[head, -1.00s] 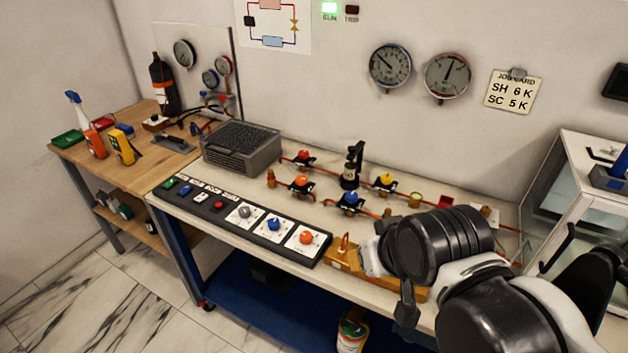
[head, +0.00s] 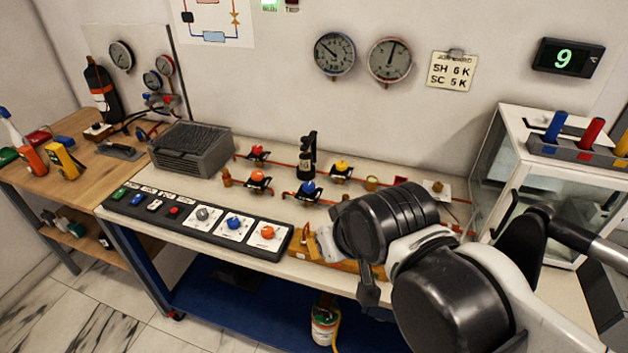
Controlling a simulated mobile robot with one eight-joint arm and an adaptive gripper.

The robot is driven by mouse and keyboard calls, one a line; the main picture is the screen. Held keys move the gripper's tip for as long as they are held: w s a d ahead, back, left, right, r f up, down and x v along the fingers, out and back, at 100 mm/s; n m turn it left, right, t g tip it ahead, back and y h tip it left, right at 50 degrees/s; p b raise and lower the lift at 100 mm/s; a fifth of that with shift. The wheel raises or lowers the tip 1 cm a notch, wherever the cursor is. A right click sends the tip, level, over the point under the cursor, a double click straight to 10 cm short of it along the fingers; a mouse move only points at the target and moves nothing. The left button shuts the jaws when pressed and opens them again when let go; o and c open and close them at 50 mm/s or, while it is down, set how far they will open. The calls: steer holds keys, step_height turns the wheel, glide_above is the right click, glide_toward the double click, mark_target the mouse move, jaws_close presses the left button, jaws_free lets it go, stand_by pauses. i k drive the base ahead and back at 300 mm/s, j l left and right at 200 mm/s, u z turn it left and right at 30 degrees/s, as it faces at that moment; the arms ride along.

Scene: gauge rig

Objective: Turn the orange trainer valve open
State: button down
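The orange trainer valve (head: 258,176) sits on a black bracket on the bench's copper pipework, left of the blue valve (head: 308,188). A red valve (head: 258,150) is behind it and a yellow valve (head: 341,165) is to the right. A separate orange knob (head: 267,232) is on the black panel at the front. My gripper (head: 328,245) is at the bench's front edge, right of that panel and clear of the orange valve. My dark wrist hides most of it, so its opening does not show.
A black service valve (head: 307,158) stands upright behind the blue valve. A grey finned unit (head: 191,150) is at the left. A brass-coloured block (head: 305,245) lies near my gripper. A glass-sided cabinet (head: 500,190) stands at the right.

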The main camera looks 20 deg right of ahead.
mark_target(257, 175)
steer(key=i+u, duration=0.2)
steer(key=u, duration=0.3)
steer(key=i+l+u, duration=0.2)
steer(key=u, duration=0.25)
